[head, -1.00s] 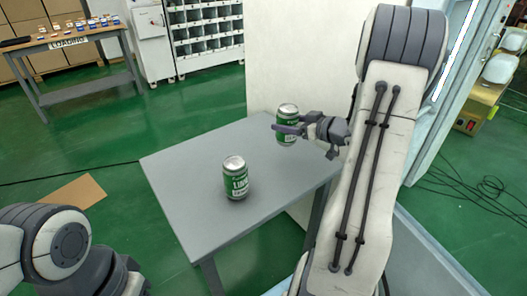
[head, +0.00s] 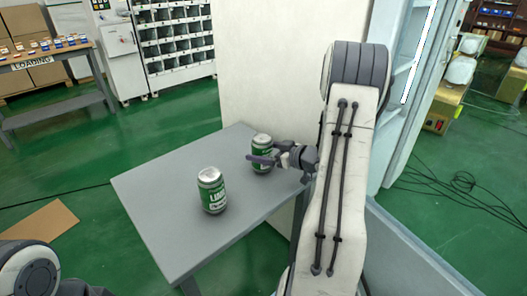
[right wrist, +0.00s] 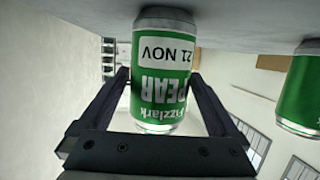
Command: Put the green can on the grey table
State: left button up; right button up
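A green can (head: 262,141) with a silver top is at the far right part of the grey table (head: 150,188). My right gripper (head: 263,160) is shut on it, one finger crossing its front. In the right wrist view the can (right wrist: 160,75) is upside down in the picture between both fingers, with its base at or just above the tabletop; I cannot tell if it touches. A second, similar green can (head: 213,192) stands upright on the table, nearer and to the left, and shows at the right edge of the wrist view (right wrist: 303,90). My left gripper is out of view.
A white panel (head: 270,70) rises behind the table, and a pale cabinet frame (head: 405,110) stands to the right. A loading table (head: 60,115) and shelving (head: 178,40) are far back. Cardboard (head: 42,222) lies on the green floor.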

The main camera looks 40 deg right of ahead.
jog(key=shift+s+d+r, duration=0.1)
jog(key=shift+s+r, duration=0.15)
jog(key=shift+r, duration=0.05)
jog(key=p+v, duration=0.1)
jog(key=v, duration=1)
jog(key=shift+s+p, duration=0.25)
jog(key=shift+p, duration=0.15)
